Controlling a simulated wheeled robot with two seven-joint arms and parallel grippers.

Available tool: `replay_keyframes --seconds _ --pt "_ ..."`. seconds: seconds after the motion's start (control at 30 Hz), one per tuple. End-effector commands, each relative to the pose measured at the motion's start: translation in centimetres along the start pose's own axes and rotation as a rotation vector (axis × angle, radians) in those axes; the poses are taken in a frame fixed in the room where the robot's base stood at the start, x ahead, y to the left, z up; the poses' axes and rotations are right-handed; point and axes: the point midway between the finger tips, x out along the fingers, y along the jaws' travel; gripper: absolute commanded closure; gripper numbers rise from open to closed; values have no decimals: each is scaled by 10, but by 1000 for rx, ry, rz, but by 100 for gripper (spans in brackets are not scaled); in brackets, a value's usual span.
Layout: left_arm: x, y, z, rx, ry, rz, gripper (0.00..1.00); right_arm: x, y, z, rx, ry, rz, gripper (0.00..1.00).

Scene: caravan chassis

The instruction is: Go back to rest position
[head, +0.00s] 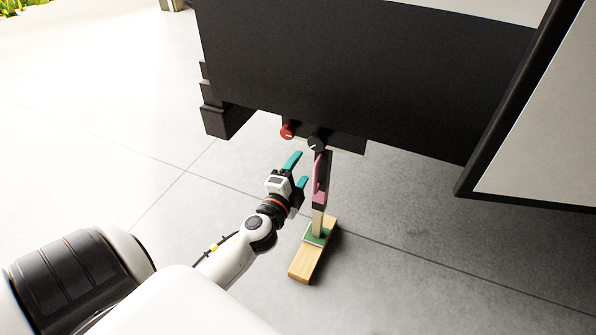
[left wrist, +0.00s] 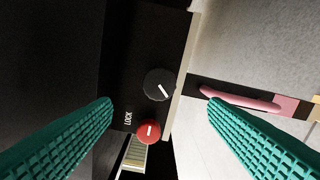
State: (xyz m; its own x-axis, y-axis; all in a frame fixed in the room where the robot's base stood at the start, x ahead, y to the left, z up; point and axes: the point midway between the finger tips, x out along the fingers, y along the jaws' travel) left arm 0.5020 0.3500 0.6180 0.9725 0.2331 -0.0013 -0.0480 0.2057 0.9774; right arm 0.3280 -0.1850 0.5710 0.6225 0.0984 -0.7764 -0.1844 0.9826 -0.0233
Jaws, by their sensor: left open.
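My left gripper (head: 298,172) is open and empty, with teal fingers, just in front of the chassis panel with the knobs. In the left wrist view its two fingers (left wrist: 160,135) stand wide apart. A red knob (head: 287,131) and a black knob (head: 316,144) sit on the lower edge of the dark caravan chassis (head: 350,70). In the left wrist view the black knob (left wrist: 159,84) and the red knob (left wrist: 148,131) lie between the fingers but farther off, with "LOCK" printed beside the red one. My right gripper is in neither view.
A support leg with a pink handle (head: 320,182) stands just right of my left gripper, on a wooden block (head: 304,262). The handle also shows in the left wrist view (left wrist: 240,98). Bare grey paving (head: 90,150) lies open to the left.

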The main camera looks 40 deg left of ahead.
Motion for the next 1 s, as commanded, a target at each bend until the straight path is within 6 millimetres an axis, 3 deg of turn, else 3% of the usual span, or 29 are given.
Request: replay_keyframes --seconds 0.47,0.57,0.73,1.0 --pt "-6 -1 2 -58 25 -14 32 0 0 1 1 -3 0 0" --pt "-25 -7 6 -221 98 -69 32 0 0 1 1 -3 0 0" --pt "-76 -34 23 -577 261 -276 32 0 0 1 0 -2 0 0" --pt "-146 -64 64 -879 398 -597 32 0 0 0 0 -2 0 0"
